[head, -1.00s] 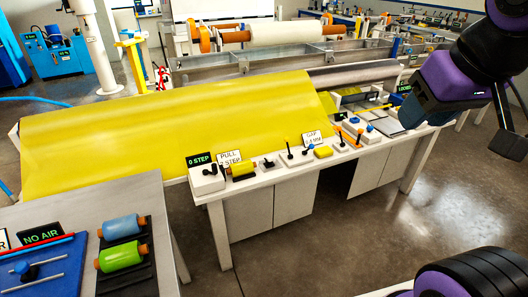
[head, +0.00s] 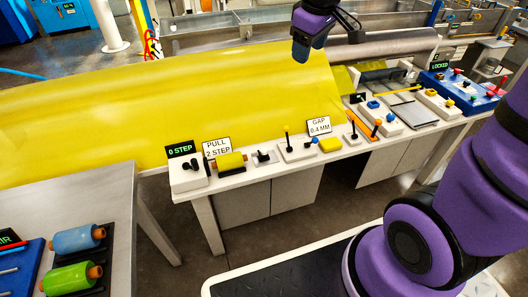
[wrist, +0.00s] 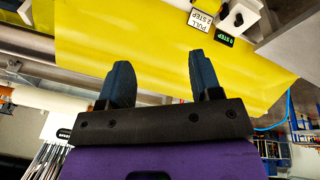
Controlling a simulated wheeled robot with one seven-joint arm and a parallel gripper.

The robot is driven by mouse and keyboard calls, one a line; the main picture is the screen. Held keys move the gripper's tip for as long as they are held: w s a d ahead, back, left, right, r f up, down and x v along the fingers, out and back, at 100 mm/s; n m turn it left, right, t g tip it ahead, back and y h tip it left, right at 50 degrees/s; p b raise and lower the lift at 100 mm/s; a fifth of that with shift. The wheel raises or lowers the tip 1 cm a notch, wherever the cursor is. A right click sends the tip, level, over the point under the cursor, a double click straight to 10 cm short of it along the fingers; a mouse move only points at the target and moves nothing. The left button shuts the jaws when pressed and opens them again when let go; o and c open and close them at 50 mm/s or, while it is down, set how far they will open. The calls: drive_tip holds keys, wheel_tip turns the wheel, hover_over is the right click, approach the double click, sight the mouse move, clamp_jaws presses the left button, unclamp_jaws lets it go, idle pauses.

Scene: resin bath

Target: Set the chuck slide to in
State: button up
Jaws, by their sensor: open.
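I cannot tell for sure which control is the chuck slide. A blue panel (head: 470,92) with red knobs and a LOCKED display (head: 440,64) stands at the right end of the white bench. At the lower left, a blue board (head: 24,268) with metal rods is cut off by the picture edge. My gripper (head: 304,50) is raised above the yellow sheet, at the top middle of the head view. In the wrist view my gripper (wrist: 158,75) has its two blue fingers spread, with nothing between them.
The white bench (head: 240,178) carries several small levers, switches and a GAP sign (head: 319,126). A wide yellow sheet (head: 150,110) slopes behind it. Blue (head: 75,239) and green (head: 70,279) rolls lie on the grey left table. Bare floor shows between the tables.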

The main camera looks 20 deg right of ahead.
drive_tip(key=w+a+f+n, duration=0.1)
drive_tip(key=w+f+n, duration=0.1)
drive_tip(key=w+f, duration=0.55)
drive_tip(key=n+g, duration=0.3)
drive_tip(key=n, duration=0.3)
hover_over(264, 149)
wheel_tip(264, 149, down, 28)
drive_tip(key=shift+n, duration=0.3)
wheel_tip(264, 149, down, 12)
drive_tip(key=shift+s+r, duration=0.1)
drive_tip(key=shift+r, duration=0.1)
clamp_jaws()
drive_tip(key=shift+a, duration=2)
unclamp_jaws()
drive_tip(key=shift+a, duration=0.1)
